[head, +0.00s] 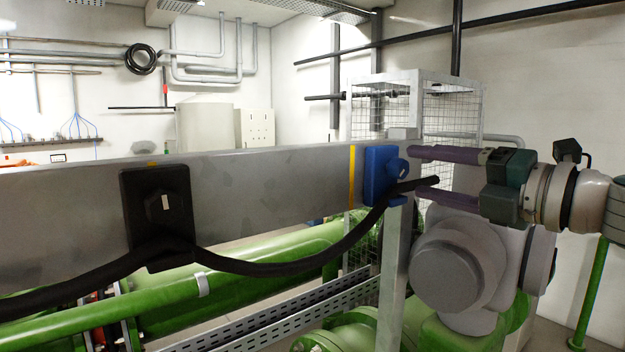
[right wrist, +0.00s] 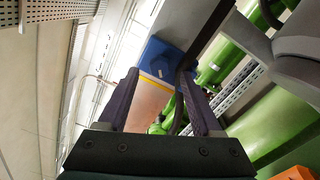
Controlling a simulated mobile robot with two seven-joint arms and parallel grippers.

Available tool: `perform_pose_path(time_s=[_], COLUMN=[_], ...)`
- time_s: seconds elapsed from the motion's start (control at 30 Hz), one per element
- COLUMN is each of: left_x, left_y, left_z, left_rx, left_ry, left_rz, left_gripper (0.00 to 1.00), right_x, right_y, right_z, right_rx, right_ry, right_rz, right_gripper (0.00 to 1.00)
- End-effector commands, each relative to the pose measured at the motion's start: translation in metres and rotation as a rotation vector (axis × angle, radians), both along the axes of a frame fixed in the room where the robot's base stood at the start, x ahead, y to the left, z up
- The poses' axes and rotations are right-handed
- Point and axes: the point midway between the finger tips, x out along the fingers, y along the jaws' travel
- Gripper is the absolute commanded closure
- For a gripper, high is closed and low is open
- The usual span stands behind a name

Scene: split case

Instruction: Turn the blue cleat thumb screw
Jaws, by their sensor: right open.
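The blue cleat (head: 380,176) is fixed near the right end of a grey beam, just right of a yellow stripe. Its thumb screw (head: 399,167) sticks out on the right side, toward my right gripper. My right gripper (head: 415,172) is open, its purple fingers above and below the screw's level, with the tips just right of it. I see no contact with the screw. In the right wrist view the blue cleat (right wrist: 157,62) lies beyond the fingertips (right wrist: 158,76); the screw cannot be made out there. My left gripper is not in view.
A black cable (head: 300,268) hangs from a black cleat (head: 158,215) and rises past the blue cleat's lower edge, its end between my right fingers. A grey post (head: 393,255) stands below the blue cleat. Green pipes (head: 235,285) and a large grey round housing (head: 457,268) lie below.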

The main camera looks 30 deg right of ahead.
Motion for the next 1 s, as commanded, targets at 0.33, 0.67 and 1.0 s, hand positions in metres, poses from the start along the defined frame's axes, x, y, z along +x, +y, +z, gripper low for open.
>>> perform_pose_path(time_s=[0.33,0.67,1.0], left_x=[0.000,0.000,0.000], left_y=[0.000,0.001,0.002], left_z=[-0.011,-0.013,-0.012], left_rx=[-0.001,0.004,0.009], left_ry=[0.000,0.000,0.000], left_rz=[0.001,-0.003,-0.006], left_gripper=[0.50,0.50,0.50], right_x=[-0.049,-0.063,-0.062], right_y=[-0.004,-0.005,-0.005], right_z=[-0.002,0.001,0.001], right_rx=[0.002,-0.002,-0.002], right_ry=[0.002,0.000,0.000], right_rz=[-0.001,0.001,0.000], right_gripper=[0.34,0.34,0.34])
